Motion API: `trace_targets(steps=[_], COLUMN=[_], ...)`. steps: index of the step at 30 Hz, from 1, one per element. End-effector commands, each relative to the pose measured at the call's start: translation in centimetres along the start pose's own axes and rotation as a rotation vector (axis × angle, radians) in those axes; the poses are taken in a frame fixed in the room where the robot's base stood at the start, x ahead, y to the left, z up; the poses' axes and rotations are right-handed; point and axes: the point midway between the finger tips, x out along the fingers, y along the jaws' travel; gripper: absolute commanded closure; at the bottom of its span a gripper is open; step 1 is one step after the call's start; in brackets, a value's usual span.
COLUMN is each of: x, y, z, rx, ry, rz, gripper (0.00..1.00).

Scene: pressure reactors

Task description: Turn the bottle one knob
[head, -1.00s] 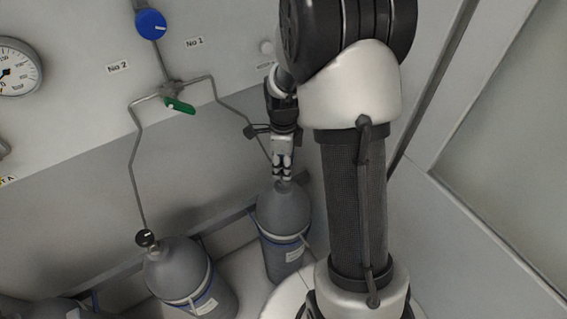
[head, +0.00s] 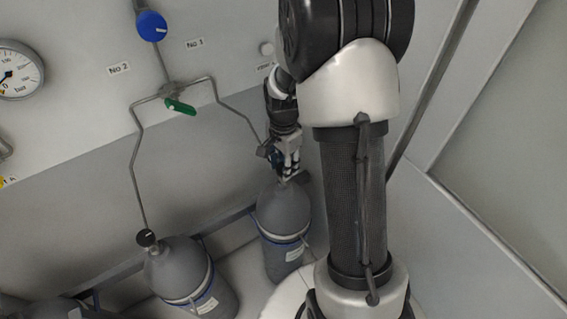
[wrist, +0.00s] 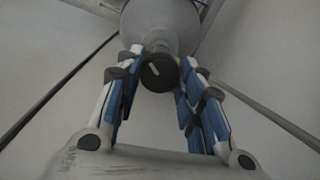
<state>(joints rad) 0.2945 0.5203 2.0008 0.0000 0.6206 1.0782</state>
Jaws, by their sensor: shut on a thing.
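The bottle one knob (wrist: 159,72) is round and black with a pale mark that slants in the wrist view. It sits at the neck of a grey bottle (wrist: 160,22) under the No 1 label. My gripper (wrist: 160,80) is shut on the knob, with blue-padded fingers on its left and right sides. In the head view my gripper (head: 287,172) is at the top of the grey bottle (head: 284,213), and the knob is hidden behind the fingers there.
A second bottle (head: 178,272) with its own black knob (head: 147,238) stands to the left. Above are a green-handled valve (head: 181,107), a blue knob (head: 151,27) and a gauge (head: 18,68). Thin pipes run down the wall to the bottles.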

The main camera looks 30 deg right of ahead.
Motion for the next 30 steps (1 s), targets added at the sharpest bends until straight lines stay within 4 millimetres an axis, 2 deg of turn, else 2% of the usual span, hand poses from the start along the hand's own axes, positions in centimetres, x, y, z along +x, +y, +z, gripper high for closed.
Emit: trace_targets(steps=[30], x=[-0.04], y=[-0.03], z=[-0.01], rx=[-0.963], ry=[0.001], rz=[0.0], gripper=[0.89])
